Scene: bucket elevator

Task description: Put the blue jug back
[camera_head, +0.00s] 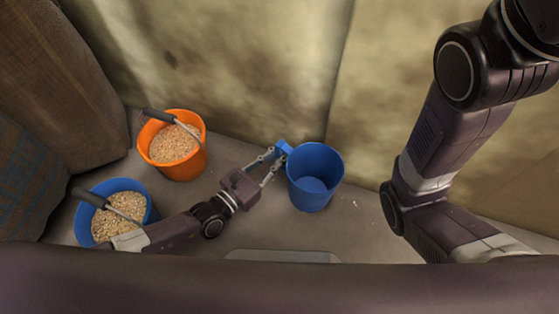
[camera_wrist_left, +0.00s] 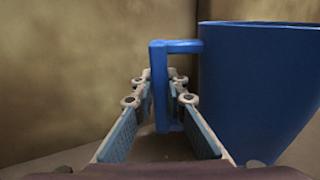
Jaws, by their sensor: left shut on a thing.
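The blue jug (camera_head: 313,178) is upright near the back wall in the head view, its open top toward me and its inside empty. Its handle (camera_head: 285,147) points to the left. My left gripper (camera_head: 276,160) is shut on the handle. In the left wrist view the jug (camera_wrist_left: 258,85) fills the right side, and the handle (camera_wrist_left: 160,90) stands between the two fingers of my left gripper (camera_wrist_left: 162,92). I cannot tell whether the jug's base touches the floor. My right arm shows at the right of the head view, but its gripper is out of view.
An orange bucket (camera_head: 187,166) full of grain stands left of the jug. A blue bucket (camera_head: 150,207) of grain stands nearer at the left. Sacks (camera_head: 70,90) lean at the far left. Some bare floor (camera_head: 345,225) lies right of the jug, with few scattered grains.

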